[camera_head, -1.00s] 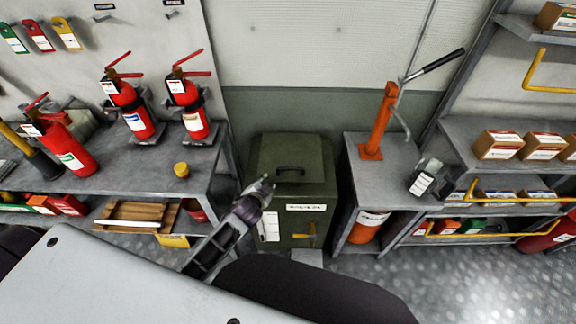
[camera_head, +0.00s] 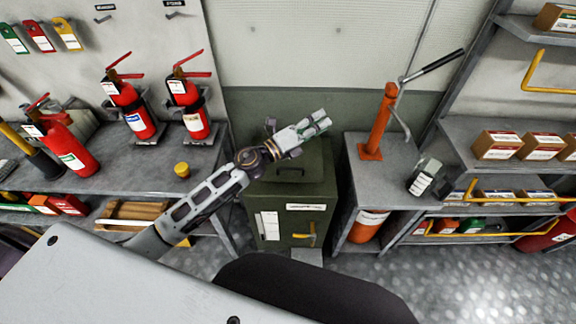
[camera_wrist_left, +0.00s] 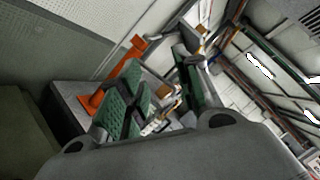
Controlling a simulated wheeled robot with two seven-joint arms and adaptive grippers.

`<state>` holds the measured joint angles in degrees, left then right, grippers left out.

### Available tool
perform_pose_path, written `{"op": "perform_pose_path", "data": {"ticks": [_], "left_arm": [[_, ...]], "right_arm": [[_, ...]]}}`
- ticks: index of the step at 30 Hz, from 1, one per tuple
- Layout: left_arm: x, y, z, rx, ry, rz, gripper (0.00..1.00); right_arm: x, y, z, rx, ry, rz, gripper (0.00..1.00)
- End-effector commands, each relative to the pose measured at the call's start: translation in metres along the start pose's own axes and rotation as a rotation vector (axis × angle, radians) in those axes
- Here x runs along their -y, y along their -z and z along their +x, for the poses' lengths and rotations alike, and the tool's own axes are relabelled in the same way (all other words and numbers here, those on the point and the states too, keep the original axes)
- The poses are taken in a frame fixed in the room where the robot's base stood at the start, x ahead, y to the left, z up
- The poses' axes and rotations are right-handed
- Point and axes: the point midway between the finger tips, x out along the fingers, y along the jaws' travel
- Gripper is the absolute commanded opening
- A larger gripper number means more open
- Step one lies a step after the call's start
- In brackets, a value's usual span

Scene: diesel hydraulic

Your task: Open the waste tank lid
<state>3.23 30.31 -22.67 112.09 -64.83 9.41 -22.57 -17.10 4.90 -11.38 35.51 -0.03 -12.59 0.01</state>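The waste tank (camera_head: 290,222) is a dark green box between the workbench and a grey cabinet in the head view. Its lid (camera_head: 318,170) lies shut, with a dark handle (camera_head: 290,172) on top. A yellow latch-like part (camera_head: 308,238) shows on the front. My left gripper (camera_head: 320,122) is over the back part of the lid, past the handle, pointing right. Its green-padded fingers (camera_wrist_left: 158,88) stand apart and empty in the left wrist view. The gripper hides part of the lid's rear. My right gripper is not in view.
A workbench with red fire extinguishers (camera_head: 188,105) stands left. To the right, a grey cabinet (camera_head: 365,182) bears an orange post (camera_head: 378,125) with a long lever. Shelves with cartons (camera_head: 497,145) stand further right. Floor is clear in front of the cabinet.

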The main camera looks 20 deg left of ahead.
Motion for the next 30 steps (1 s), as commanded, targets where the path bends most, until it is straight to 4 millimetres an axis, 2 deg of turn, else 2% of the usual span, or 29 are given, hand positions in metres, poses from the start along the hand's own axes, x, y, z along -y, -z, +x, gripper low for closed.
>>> {"op": "perform_pose_path", "data": {"ticks": [3, 6, 10, 14, 17, 21, 26, 30], "left_arm": [[0.019, 0.016, 0.006, -0.139, 0.047, 0.190, 0.34], [0.027, 0.031, 0.007, -0.256, 0.076, 0.345, 0.34], [0.028, 0.048, 0.002, -0.409, 0.098, 0.545, 0.34], [0.020, 0.059, -0.007, -0.564, 0.104, 0.739, 0.34], [0.007, 0.062, -0.017, -0.684, 0.091, 0.878, 0.34], [-0.025, 0.057, -0.035, -0.856, 0.044, 1.038, 0.34], [-0.066, 0.036, -0.061, -1.056, -0.041, 1.184, 0.34], [-0.096, 0.009, -0.086, -1.220, -0.129, 1.283, 0.34]], "right_arm": [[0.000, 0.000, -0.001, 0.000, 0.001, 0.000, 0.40], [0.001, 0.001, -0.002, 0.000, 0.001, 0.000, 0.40], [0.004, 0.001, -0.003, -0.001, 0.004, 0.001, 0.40], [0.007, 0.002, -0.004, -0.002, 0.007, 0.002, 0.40], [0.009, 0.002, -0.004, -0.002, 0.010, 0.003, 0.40], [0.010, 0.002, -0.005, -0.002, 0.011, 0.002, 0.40], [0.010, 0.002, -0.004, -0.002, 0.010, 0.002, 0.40], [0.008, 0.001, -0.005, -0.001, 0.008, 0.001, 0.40]]}}
